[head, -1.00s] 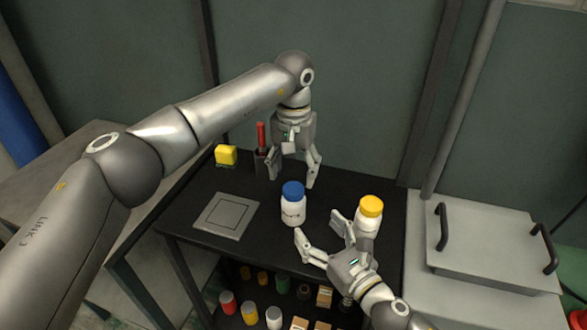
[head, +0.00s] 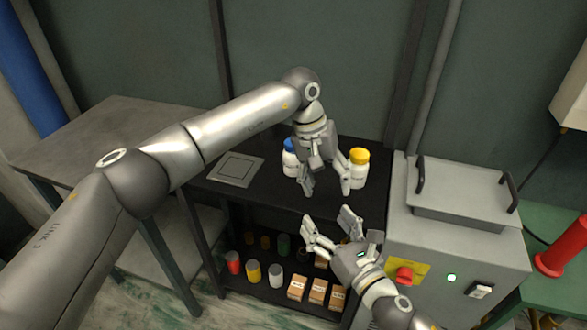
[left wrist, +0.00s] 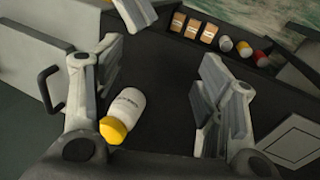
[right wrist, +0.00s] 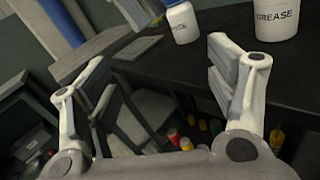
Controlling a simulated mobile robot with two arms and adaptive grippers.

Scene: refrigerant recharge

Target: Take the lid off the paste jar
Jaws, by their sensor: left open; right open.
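The paste jar (head: 289,166) is white with a blue lid (head: 290,145) and stands upright on the black table, partly hidden by my left gripper. The right wrist view shows its body (right wrist: 183,24), with the end of its label readable. My left gripper (head: 326,190) is open and empty, pointing down near the two jars. In the left wrist view a white jar with a yellow lid (left wrist: 114,130) shows beside one finger (left wrist: 108,70). My right gripper (head: 328,220) is open and empty, in front of the table's front edge.
The yellow-lidded jar (head: 357,170), labelled GREASE in the right wrist view (right wrist: 277,20), stands right of the paste jar. A grey square plate (head: 236,168) lies at the left. A grey machine (head: 450,240) with a handled cover stands at the right. The lower shelf holds several cans and boxes.

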